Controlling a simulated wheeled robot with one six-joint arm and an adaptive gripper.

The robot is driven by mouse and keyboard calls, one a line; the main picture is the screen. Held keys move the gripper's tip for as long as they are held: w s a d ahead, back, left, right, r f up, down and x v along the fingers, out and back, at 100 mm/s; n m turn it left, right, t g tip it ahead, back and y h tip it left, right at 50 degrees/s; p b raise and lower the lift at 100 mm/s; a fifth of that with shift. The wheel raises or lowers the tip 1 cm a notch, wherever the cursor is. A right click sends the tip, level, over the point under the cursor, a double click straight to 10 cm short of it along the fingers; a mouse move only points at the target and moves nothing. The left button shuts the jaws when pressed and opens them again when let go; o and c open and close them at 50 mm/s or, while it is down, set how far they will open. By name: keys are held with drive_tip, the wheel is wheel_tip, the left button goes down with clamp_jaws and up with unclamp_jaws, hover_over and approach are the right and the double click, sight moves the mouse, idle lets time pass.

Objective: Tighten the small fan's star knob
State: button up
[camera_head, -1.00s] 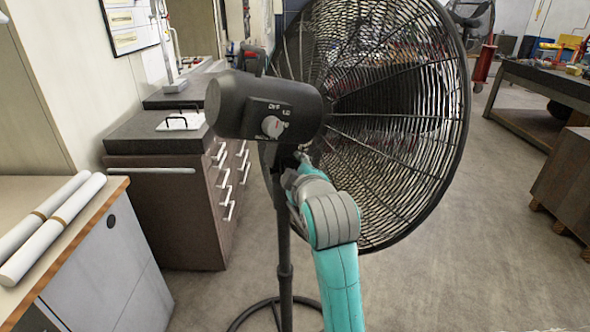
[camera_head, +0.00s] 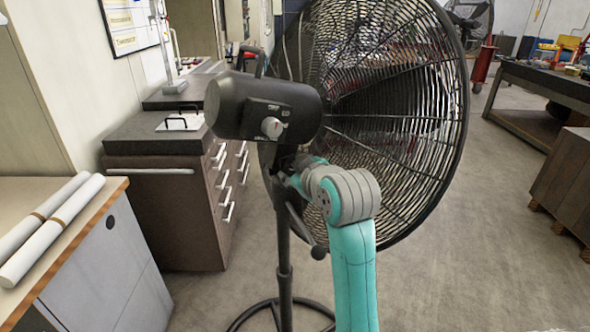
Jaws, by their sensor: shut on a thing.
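A black pedestal fan stands close in front of me, its motor housing (camera_head: 264,106) on a dark pole (camera_head: 283,240) and its round wire grille (camera_head: 400,110) to the right. My gripper (camera_head: 283,166) is at the fan's neck, just below the motor housing. It is small in the picture and partly hidden by my wrist and the neck. It is shut on the star knob there; the knob itself is covered. A dark lever with a round end (camera_head: 318,252) slants down to the right of the pole. A light dial (camera_head: 271,127) sits on the housing's back.
A wooden-edged bench (camera_head: 118,190) with white rolls (camera_head: 50,225) is at left. A dark drawer cabinet (camera_head: 165,200) stands behind it. Another fan (camera_head: 470,18) stands far back. Floor between is clear.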

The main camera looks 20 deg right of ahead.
idle(0.3)
drive_tip(key=o, duration=1.2)
drive_tip(key=shift+c, duration=0.2)
